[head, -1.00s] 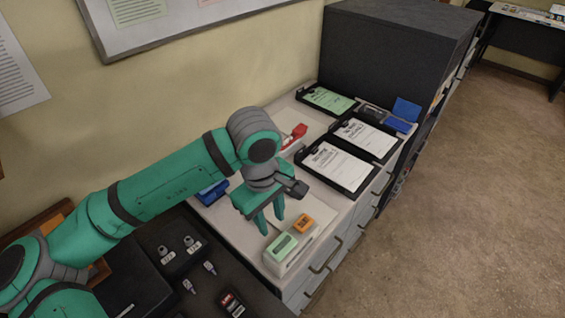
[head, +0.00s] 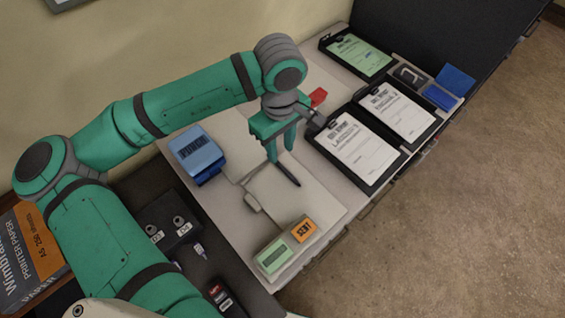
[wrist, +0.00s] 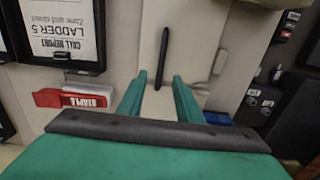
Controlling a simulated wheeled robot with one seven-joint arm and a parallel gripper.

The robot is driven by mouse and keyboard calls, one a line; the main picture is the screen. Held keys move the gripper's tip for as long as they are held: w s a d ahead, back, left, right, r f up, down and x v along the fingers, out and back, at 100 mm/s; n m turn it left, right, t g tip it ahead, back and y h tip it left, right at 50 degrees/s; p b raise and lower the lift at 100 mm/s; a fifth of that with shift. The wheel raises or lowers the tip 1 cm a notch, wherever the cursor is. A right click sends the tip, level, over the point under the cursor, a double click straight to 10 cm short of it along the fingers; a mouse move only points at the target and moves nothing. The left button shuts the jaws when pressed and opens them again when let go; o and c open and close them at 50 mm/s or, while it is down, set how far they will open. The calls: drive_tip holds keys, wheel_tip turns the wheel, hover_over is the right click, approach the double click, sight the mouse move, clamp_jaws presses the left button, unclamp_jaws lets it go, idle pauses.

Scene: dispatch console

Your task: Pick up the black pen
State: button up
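The black pen (head: 287,175) lies on a pale flat surface on the counter, beside and partly under my gripper in the head view. In the wrist view the pen (wrist: 163,58) runs lengthwise ahead of my gripper, its near end between the two fingertips in the picture. My gripper (head: 279,158) points down with its fingers apart and nothing between them. It also shows in the wrist view (wrist: 159,76). I cannot tell exactly how high the fingertips are above the pen.
Clipboards (head: 355,146) are to the right, a blue box (head: 197,150) to the left. A green block (head: 273,256) and an orange block (head: 303,230) stand at the front.

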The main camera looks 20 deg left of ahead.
sight(282, 167)
drive_tip(key=shift+s+d+f, duration=0.15)
drive_tip(key=shift+f, duration=1.45)
drive_tip(key=shift+s+d+f, duration=0.1)
drive_tip(key=shift+f, duration=1.5)
drive_tip(key=shift+c, duration=0.6)
clamp_jaws()
